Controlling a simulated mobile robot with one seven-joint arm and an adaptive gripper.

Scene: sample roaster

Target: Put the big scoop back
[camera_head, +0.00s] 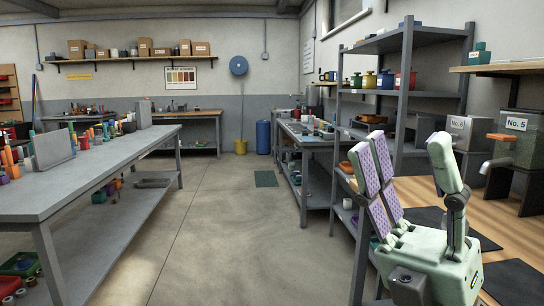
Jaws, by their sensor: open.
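My gripper (408,152) stands at the lower right, pale green with purple finger pads, fingers pointing up. Its fingers are spread apart with nothing between them. I cannot make out a big scoop anywhere in this view. Items on the benches and shelves are too small to tell, and my gripper hides part of the shelf rack and the bench at the right.
A long grey workbench (90,172) with tools stands at the left. A grey shelf rack (405,90) stands at the right, near a wooden counter with a "No. 5" machine (515,145). A blue bin (263,138) is at the back.

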